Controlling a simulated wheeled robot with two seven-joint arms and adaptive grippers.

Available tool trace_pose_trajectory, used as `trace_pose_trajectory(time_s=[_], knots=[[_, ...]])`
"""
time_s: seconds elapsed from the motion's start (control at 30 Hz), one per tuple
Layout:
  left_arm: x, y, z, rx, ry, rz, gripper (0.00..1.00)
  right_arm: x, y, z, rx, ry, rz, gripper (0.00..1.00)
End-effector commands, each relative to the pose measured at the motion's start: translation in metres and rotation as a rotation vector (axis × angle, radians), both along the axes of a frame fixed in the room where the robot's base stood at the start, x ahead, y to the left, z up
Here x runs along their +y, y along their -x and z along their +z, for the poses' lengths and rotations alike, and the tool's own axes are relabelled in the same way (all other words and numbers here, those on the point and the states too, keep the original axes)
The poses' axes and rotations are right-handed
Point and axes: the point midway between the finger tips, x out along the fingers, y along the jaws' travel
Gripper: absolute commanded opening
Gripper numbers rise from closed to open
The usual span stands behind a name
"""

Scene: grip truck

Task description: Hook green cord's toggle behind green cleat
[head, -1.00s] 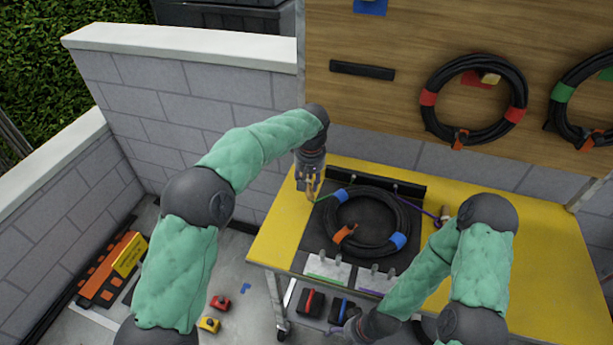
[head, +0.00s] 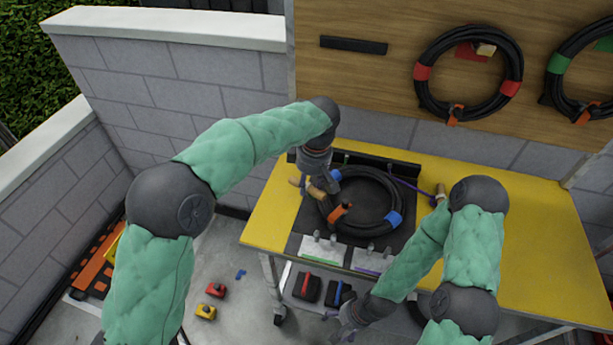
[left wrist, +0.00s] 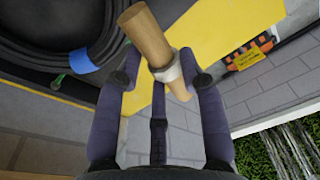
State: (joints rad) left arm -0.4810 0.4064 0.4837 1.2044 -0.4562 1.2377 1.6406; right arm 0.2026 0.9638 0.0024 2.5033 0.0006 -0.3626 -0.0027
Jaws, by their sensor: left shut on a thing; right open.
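The wooden toggle (head: 297,182) is held at the upper left of the black cable coil (head: 375,232). My left gripper (head: 322,187) is shut on it, above the yellow tabletop. In the left wrist view the toggle (left wrist: 146,34) is tan with a pale band and lies tilted between the fingers. A short piece of green cord (left wrist: 58,81) shows by the coil there; most of the cord is hidden. The green cleat (head: 319,248) is a pale plate with upright prongs and a green strip, in front of the coil. My right gripper (head: 346,322) is open, low at the table's front.
A similar purple-marked plate (head: 371,259) stands right of the green cleat. A purple cord (head: 412,187) runs right of the coil to another wooden toggle (head: 440,192). A black rail (head: 385,160) edges the back. The yellow tabletop (head: 540,245) is clear at right.

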Motion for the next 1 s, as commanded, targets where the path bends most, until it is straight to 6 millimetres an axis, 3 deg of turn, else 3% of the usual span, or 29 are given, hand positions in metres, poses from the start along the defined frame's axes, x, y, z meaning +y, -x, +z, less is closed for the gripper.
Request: trace_pose_trajectory(time_s=[0.5,1.0], knots=[[-0.011,0.039,0.0,-0.001,0.0,0.313,0.06,0.0,0.0,-0.009,0.0,0.0,0.0,0.83],[-0.014,0.049,-0.001,0.0,0.0,0.327,0.06,0.0,0.0,-0.011,0.0,0.0,0.0,0.83]])
